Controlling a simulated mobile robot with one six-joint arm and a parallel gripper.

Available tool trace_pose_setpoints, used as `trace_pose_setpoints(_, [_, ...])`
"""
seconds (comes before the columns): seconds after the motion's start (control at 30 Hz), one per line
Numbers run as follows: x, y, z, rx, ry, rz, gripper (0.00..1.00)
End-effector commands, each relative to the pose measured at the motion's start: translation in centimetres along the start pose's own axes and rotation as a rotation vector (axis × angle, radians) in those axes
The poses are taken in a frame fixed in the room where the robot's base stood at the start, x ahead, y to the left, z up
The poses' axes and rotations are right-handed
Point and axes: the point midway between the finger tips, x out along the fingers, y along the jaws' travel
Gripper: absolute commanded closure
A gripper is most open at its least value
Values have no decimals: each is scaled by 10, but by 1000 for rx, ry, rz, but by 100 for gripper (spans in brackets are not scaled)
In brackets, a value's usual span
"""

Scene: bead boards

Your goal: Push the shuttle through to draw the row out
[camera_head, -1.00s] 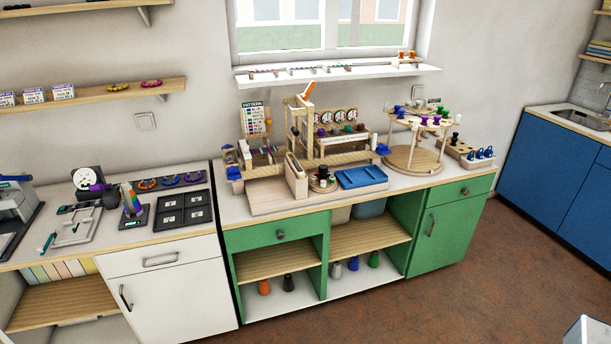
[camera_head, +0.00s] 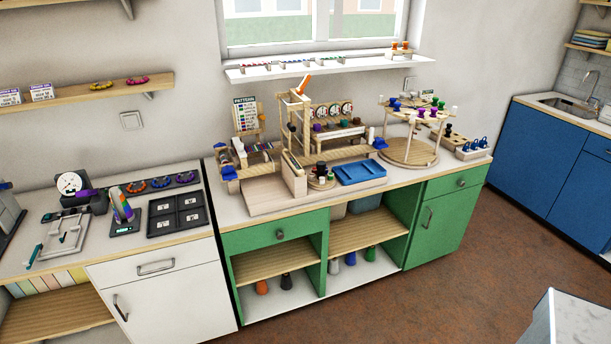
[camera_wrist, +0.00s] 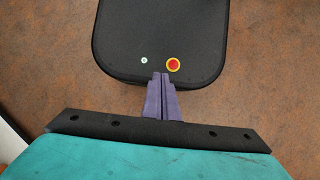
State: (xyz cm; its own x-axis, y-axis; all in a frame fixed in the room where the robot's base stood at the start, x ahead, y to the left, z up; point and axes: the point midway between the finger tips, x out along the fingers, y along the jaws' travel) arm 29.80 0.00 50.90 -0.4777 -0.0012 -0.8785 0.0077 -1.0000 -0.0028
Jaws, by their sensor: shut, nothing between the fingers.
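A wooden bead loom (camera_head: 265,195) with an upright frame stands on the green cabinet's worktop in the head view. The shuttle is too small to make out for certain. My gripper (camera_wrist: 161,78) shows only in the wrist view, its two purple fingers closed together with nothing between them. It points down over my own black base, far from the loom. The loom is not in the wrist view.
A blue tray (camera_head: 360,172) sits right of the loom. A round wooden stand (camera_head: 408,153) with coloured spools is further right. The brown floor (camera_head: 440,270) in front is clear.

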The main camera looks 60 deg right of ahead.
Motion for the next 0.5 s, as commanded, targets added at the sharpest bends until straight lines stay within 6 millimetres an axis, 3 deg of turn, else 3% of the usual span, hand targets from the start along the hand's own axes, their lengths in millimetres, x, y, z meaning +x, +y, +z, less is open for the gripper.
trace_pose_setpoints(0.27, [-2, 1, -2, 9, 6, -5, 100])
trace_pose_setpoints(0.5, [-25, 11, -27, 106, 71, -60, 100])
